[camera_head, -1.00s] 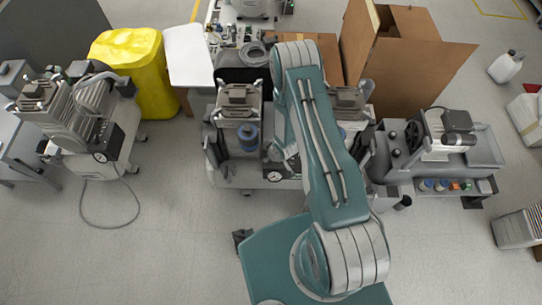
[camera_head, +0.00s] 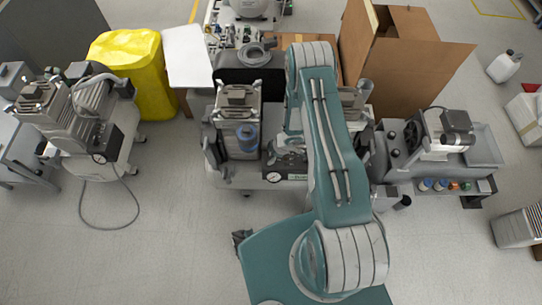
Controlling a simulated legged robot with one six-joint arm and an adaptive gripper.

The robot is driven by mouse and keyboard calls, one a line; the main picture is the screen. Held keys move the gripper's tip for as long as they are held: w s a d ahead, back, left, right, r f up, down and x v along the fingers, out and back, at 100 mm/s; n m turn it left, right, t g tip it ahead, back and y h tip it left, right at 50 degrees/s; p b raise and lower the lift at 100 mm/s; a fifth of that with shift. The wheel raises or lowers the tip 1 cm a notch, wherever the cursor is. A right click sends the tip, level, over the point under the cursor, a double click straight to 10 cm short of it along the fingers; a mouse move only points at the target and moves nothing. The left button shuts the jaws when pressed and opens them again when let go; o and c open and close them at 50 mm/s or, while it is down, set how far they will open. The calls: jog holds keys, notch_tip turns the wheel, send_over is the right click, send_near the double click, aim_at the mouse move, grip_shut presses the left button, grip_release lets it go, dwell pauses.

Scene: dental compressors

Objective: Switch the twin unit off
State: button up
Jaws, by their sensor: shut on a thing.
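The twin unit (camera_head: 232,178) stands in the middle, a grey wheeled base with two compressor heads. My gripper (camera_head: 280,155) is partly visible at the middle of the unit, between the two heads, just above the gauge. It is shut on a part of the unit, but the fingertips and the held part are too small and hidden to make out. The switch cannot be picked out.
Another compressor (camera_head: 90,125) stands at left, its hose on the floor. A compressor on a grey cart (camera_head: 445,140) is close on the right. The front-left floor is mostly clear.

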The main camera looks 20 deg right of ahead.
jog(key=shift+n, duration=0.5)
jog(key=o, duration=1.2)
jog(key=shift+w, duration=0.1)
jog(key=shift+c, duration=0.2)
jog(key=v, duration=1.2)
jog(key=shift+d, duration=0.15)
jog(key=shift+w+f, duration=0.1)
jog(key=shift+w, duration=0.05)
